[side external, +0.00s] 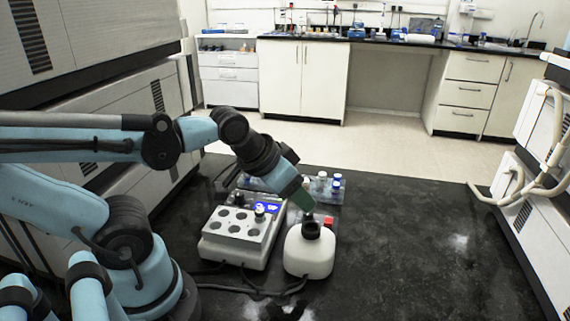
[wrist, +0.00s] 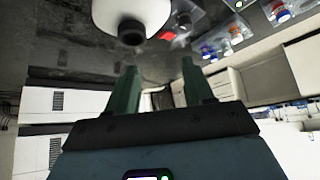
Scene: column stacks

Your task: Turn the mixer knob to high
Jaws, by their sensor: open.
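The mixer (side external: 236,238) is a white box with several round wells on top and a lit blue display (side external: 264,208). A small dark knob (side external: 259,214) stands beside the display; its setting is too small to read. My gripper (side external: 304,200) is to the right of the mixer, above and behind a white bottle's dark neck, apart from the knob. In the wrist view its two green fingers (wrist: 159,78) are spread with nothing between them. The mixer and knob do not show clearly in the wrist view.
The white bottle (side external: 309,254) with a dark neck stands right of the mixer and shows in the wrist view (wrist: 112,12). A red object (side external: 328,221) and capped vials (side external: 336,184) are behind it. Cables lie in front. The black table (side external: 420,240) is clear to the right.

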